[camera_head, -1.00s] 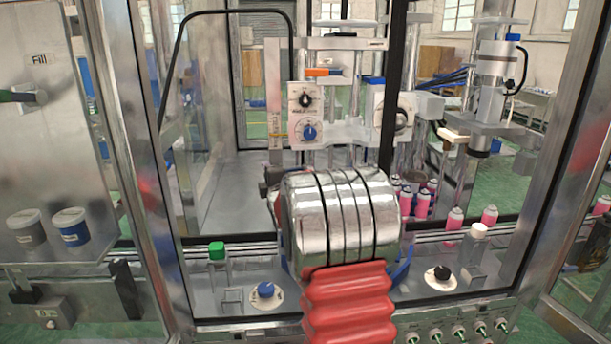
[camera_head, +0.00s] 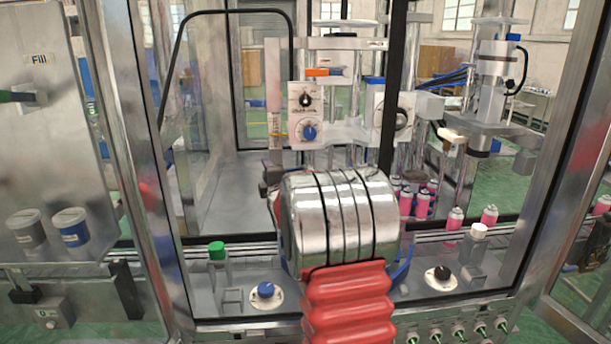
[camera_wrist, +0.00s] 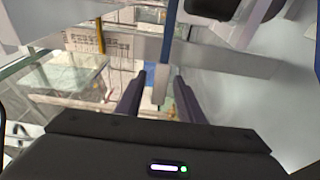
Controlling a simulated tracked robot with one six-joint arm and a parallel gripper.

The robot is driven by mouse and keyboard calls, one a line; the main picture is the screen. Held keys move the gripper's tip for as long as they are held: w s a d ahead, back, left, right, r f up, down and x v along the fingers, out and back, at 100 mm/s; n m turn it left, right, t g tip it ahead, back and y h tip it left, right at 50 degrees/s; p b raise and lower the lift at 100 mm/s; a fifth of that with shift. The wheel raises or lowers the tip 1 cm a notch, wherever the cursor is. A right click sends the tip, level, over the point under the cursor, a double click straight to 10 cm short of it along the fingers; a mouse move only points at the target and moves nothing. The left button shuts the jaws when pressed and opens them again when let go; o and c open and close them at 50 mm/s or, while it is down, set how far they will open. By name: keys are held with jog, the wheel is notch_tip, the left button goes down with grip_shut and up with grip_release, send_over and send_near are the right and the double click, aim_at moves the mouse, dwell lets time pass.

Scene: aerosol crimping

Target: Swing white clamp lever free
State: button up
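A small cream-white lever (camera_head: 452,135) sticks out at the right of the machine, beside a vertical metal column; I take it to be the clamp lever. My gripper is hidden in the head view behind my own ribbed silver and red arm. In the wrist view my gripper (camera_wrist: 157,77) is open, with two dark fingers apart. A narrow pale upright piece (camera_wrist: 160,84) shows between the fingers; I cannot tell whether it is part of the lever or lies beyond them. No contact with either finger is clear.
Dial panels (camera_head: 306,115) stand behind my arm. Pink cans (camera_head: 454,221) line the right side. A green knob (camera_head: 216,250), a blue knob (camera_head: 266,289) and a black knob (camera_head: 441,272) sit along the front. A dark frame post (camera_head: 392,85) rises near the middle.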

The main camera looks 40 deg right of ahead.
jog(key=shift+s, duration=0.1)
jog(key=a+v, duration=0.1)
jog(key=v, duration=0.5)
jog(key=shift+a, duration=0.2)
dwell(0.6)
jog(key=shift+a, duration=0.1)
jog(key=s+a+f+m+g+y, duration=0.1)
jog(key=s+a+m+g+y, duration=0.2)
jog(key=s+a, duration=0.55)
jog(key=s+a+m+g+y, duration=0.1)
jog(key=s+a+m+g, duration=0.35)
jog(key=a, duration=0.75)
jog(key=s+a+f+m+g+y, duration=0.1)
jog(key=s+a, duration=0.3)
jog(key=s, duration=0.4)
jog(key=s+a+f+m+g+y, duration=0.1)
jog(key=s+a+f+m, duration=0.2)
jog(key=s, duration=0.5)
jog(key=s+a+f+m+g+y, duration=0.1)
jog(key=s+a+f+m, duration=0.1)
jog(key=s, duration=0.6)
jog(key=a+f, duration=0.1)
jog(key=a, duration=0.1)
jog(key=shift+a, duration=0.35)
